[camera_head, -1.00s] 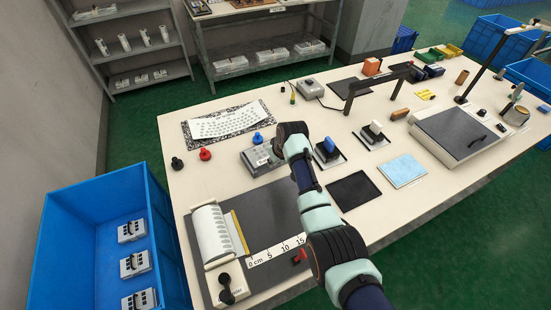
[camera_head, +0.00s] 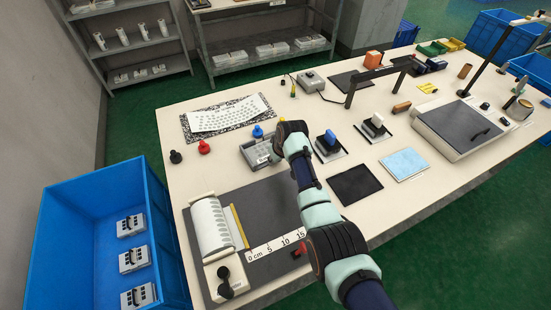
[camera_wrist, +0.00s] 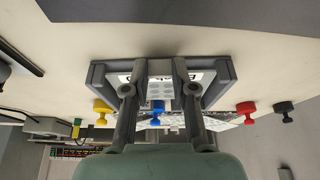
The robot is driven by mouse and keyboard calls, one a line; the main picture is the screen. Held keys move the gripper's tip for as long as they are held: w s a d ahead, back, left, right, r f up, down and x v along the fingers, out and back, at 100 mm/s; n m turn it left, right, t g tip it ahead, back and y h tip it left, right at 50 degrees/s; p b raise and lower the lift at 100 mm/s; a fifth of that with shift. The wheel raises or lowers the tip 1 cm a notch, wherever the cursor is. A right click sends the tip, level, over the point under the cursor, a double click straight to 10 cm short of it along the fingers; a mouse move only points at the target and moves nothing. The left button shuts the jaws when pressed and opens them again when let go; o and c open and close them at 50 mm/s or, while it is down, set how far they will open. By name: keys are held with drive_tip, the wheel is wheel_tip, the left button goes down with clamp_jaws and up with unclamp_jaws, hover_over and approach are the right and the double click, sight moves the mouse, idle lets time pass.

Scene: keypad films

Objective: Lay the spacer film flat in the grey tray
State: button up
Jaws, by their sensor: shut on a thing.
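The grey tray (camera_head: 259,167) sits on the bench, just left of my arm's end in the head view. In the wrist view its dark rim (camera_wrist: 98,76) frames a pale area. My gripper (camera_wrist: 160,70) is low over the tray, with one finger on each side of a white piece with grey dots (camera_wrist: 165,90), which looks like the spacer film. The gripper is shut on it. I cannot tell whether the film touches the tray floor. In the head view the fingertips and the held film are hidden behind my arm.
A blue knob (camera_head: 258,131), a red knob (camera_head: 204,147) and a black knob (camera_head: 175,157) stand by the tray. A white printed sheet (camera_head: 228,116) lies on a speckled mat behind. A roll dispenser (camera_head: 209,228) is in front. Stamp-like blocks (camera_head: 329,146) stand to the right.

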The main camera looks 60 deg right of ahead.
drive_tip(key=shift+f, duration=0.2)
drive_tip(key=o, duration=0.8)
drive_tip(key=v, duration=1.2)
drive_tip(key=shift+d, duration=0.1)
